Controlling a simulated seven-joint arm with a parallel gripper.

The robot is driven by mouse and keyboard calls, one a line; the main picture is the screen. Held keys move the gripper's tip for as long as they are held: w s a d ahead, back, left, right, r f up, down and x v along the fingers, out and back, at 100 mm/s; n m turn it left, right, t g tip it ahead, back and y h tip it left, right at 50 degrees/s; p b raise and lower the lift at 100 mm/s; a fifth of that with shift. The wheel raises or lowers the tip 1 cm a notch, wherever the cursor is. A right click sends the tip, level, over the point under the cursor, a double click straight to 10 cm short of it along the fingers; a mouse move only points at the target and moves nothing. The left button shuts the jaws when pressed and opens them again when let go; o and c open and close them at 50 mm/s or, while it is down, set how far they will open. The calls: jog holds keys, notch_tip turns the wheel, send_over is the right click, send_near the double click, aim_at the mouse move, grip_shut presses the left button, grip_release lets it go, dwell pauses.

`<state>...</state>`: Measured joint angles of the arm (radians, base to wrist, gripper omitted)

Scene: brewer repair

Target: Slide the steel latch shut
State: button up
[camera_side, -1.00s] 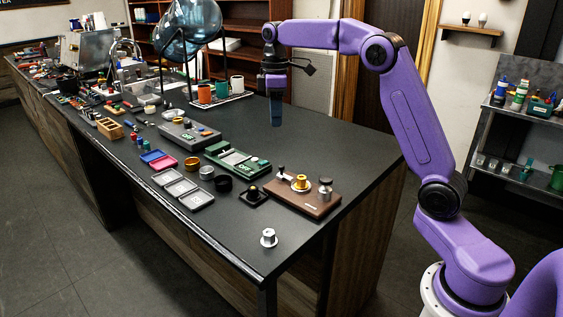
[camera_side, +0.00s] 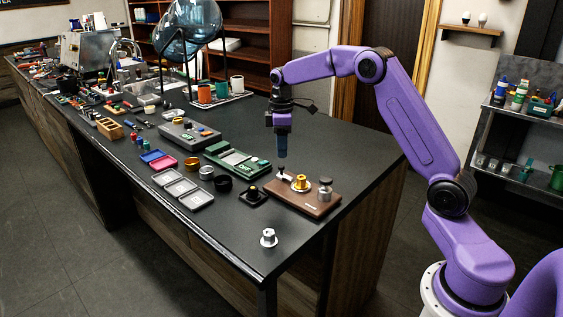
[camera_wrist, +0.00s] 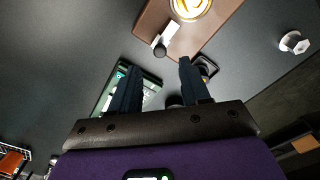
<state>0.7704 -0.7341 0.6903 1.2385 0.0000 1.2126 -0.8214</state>
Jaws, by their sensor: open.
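The steel latch (camera_wrist: 171,31) looks like a small bright bar with a dark round knob (camera_wrist: 159,50) at the edge of a brown board (camera_wrist: 152,17). In the side view the board (camera_side: 310,203) lies near the table's right edge, with the knob (camera_side: 281,172) standing at its far left corner. A gold round part (camera_side: 300,182) sits mid-board. My gripper (camera_side: 281,156) points down just above and behind the knob, apart from it. In the wrist view my gripper (camera_wrist: 158,66) has its fingers spread, nothing between them, with the knob just beyond the tips. The latch's exact position is unclear.
A green case (camera_side: 238,158) lies left of the board, and a small black tray (camera_side: 253,195) lies close to it. A silver flanged part (camera_side: 268,238) stands near the front corner. The table behind and right of my gripper is clear.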

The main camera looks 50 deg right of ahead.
notch_tip(320, 180, down, 6)
jog(key=shift+r, duration=0.1)
dwell(0.4)
